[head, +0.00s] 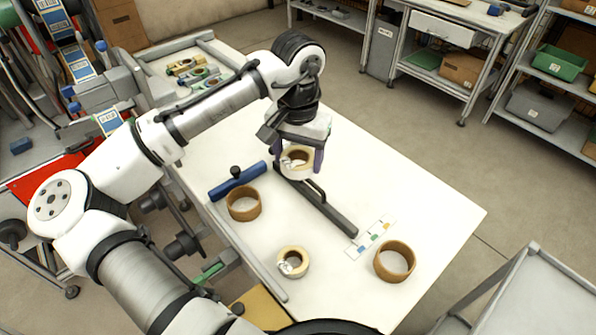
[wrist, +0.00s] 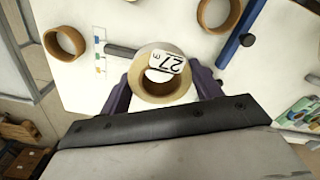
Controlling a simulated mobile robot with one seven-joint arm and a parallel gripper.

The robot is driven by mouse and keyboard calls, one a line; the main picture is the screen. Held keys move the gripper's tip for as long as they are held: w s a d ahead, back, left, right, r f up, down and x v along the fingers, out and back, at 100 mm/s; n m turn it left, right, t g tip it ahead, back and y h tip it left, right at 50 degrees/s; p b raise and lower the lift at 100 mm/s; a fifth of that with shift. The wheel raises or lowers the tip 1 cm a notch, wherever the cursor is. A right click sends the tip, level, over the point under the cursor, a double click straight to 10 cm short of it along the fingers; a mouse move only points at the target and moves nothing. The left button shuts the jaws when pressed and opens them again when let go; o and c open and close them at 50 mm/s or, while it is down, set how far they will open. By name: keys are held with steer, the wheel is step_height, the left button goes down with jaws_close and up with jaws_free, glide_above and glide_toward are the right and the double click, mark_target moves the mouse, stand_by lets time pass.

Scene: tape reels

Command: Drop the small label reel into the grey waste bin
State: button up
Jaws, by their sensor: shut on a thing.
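My gripper (head: 297,165) is shut on a cream reel (head: 283,166) with a white tag, held above the table by the dark bar. In the wrist view the held reel (wrist: 142,88) sits between the purple fingers, and its tag reads 27 m. A second, similar cream reel (head: 302,270) with a tag lies on the table nearer the front. A tall grey bin (head: 381,55) stands on the floor at the back, between the shelf units; its inside is hidden.
The white table (head: 440,210) also bears two brown rings (head: 231,205) (head: 379,265), a blue bar (head: 238,182), a dark bar with a handle (head: 335,212) and a colour-marked card (head: 369,238). Shelves at the right hold a green crate (head: 558,64) and a grey tub (head: 537,108). Floor lies open beyond the table.

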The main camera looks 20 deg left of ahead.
steer(key=shift+r, duration=0.45)
step_height(320, 180, down, 3)
steer(key=b, duration=0.3)
